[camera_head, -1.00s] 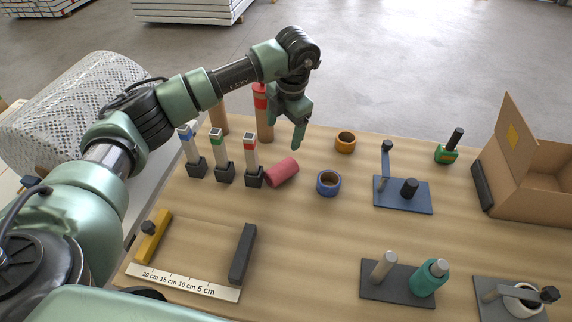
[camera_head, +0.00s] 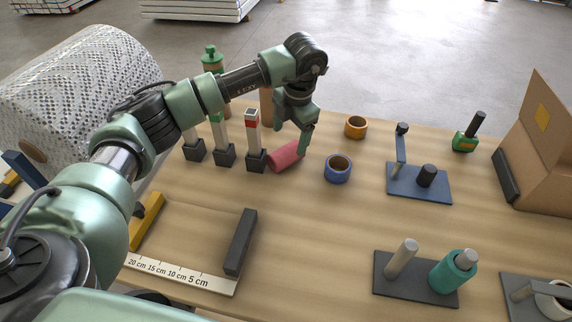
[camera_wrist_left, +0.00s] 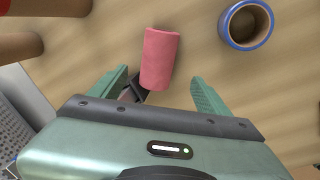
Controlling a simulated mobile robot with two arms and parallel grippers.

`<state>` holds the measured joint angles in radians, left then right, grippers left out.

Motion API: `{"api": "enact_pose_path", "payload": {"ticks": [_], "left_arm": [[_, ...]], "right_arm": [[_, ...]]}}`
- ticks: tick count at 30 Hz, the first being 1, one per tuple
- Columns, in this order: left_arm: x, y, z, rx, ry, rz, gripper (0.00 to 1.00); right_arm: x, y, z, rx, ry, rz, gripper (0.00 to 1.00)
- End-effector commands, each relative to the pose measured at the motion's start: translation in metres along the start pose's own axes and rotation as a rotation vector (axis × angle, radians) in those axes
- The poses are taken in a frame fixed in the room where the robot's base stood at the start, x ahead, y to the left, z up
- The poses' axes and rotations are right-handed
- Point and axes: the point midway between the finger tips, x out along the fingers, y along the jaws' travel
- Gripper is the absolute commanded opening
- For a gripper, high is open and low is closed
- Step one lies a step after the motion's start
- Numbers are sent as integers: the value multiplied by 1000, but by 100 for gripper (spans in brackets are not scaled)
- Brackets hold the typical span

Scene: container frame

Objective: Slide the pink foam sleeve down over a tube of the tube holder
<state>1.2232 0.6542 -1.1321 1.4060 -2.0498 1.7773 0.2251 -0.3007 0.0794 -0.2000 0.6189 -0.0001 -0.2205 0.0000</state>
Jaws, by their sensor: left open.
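The pink foam sleeve (camera_head: 285,156) lies on its side on the table, beside the upright post with the red band. My left gripper (camera_head: 299,138) is open just above it, and its finger hides part of the sleeve. In the left wrist view the sleeve (camera_wrist_left: 160,58) lies ahead, between the lines of the open fingers (camera_wrist_left: 160,84); nothing is gripped. The tube holder (camera_head: 393,284) is a dark plate at the front right. It has a bare grey tube (camera_head: 401,259) and a second tube wearing a teal sleeve (camera_head: 453,272). My right gripper is out of view.
Several posts in black bases stand left of the sleeve, the nearest with a red band (camera_head: 253,137). A blue tape roll (camera_head: 338,169) and orange ring (camera_head: 356,127) are to its right. A blue plate (camera_head: 419,184) with posts stands behind the tube holder. The centre table is clear.

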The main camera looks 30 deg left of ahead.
Motion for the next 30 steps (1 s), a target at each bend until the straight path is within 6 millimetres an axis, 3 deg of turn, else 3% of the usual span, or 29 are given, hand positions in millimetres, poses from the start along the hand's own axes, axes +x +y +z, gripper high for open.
{"api": "enact_pose_path", "payload": {"ticks": [2, 16, 21, 29, 30], "left_arm": [[7, -1, 0, 0, 0, 0, 77], [59, 5, -13, -1, 5, -1, 77], [79, 4, -11, -1, 2, -1, 77], [82, 4, -11, 0, -1, 0, 77], [82, 4, -11, 0, -1, 0, 66]], "right_arm": [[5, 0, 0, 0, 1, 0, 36], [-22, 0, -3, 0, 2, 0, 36], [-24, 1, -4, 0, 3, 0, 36], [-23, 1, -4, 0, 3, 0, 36], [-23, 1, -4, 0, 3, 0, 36]]}}
